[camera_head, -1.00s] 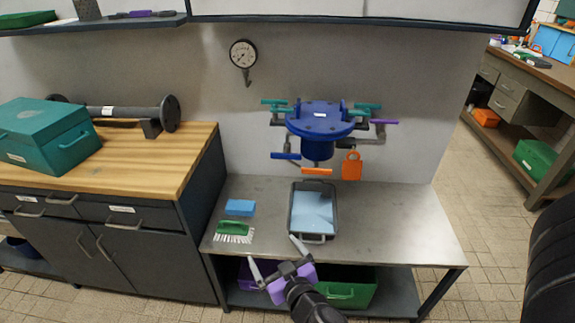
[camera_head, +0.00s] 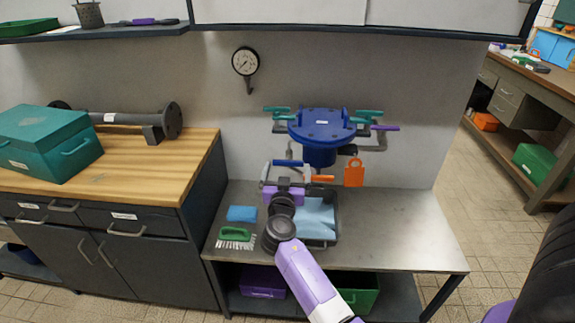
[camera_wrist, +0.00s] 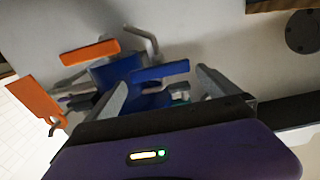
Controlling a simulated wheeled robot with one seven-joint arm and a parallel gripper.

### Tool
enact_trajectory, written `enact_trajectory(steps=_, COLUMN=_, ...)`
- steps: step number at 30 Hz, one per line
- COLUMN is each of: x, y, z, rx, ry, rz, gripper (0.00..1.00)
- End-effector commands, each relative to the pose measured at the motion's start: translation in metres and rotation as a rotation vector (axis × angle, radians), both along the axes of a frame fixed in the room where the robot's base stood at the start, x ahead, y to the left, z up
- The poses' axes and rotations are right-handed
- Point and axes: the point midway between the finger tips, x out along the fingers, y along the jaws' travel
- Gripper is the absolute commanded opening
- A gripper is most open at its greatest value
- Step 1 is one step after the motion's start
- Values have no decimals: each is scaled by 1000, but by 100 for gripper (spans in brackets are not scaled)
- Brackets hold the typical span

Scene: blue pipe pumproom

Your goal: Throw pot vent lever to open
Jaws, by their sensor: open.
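The blue pot (camera_head: 320,135) is mounted at the wall above the steel bench. Several coloured levers surround it: teal levers (camera_head: 276,109) at the top, a purple lever (camera_head: 385,128) at right, a blue lever (camera_head: 288,163) at lower left and an orange lever (camera_head: 318,178) at the lower front. I cannot read which is the vent lever. My gripper (camera_head: 286,176) is open and empty just in front of the blue lever. In the wrist view, the blue lever (camera_wrist: 162,71) shows between the two spread fingers, with no visible grip. The orange lever (camera_wrist: 90,52) lies to its left.
An orange tag (camera_head: 354,173) hangs right of the orange lever. A grey tray (camera_head: 334,238) with a blue sheet, a blue sponge (camera_head: 241,213) and a green brush (camera_head: 236,234) lie on the bench below my arm. The bench's right side (camera_head: 400,225) is clear.

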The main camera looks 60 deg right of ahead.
Motion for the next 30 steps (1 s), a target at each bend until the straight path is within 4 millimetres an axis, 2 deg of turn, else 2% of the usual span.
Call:
enact_trajectory(steps=6, x=7, y=-17, z=0, rx=0, ry=0, rz=1, gripper=100)
enact_trajectory(steps=14, x=8, y=-18, z=0, rx=0, ry=0, rz=2, gripper=100)
enact_trajectory(steps=15, x=8, y=-18, z=0, rx=0, ry=0, rz=2, gripper=98)
enact_trajectory(steps=22, x=8, y=-18, z=0, rx=1, ry=0, rz=2, gripper=53)
enact_trajectory(steps=23, x=8, y=-18, z=0, rx=1, ry=0, rz=2, gripper=50)
enact_trajectory(steps=30, x=8, y=-18, z=-1, rx=-9, ry=22, rz=2, gripper=50)
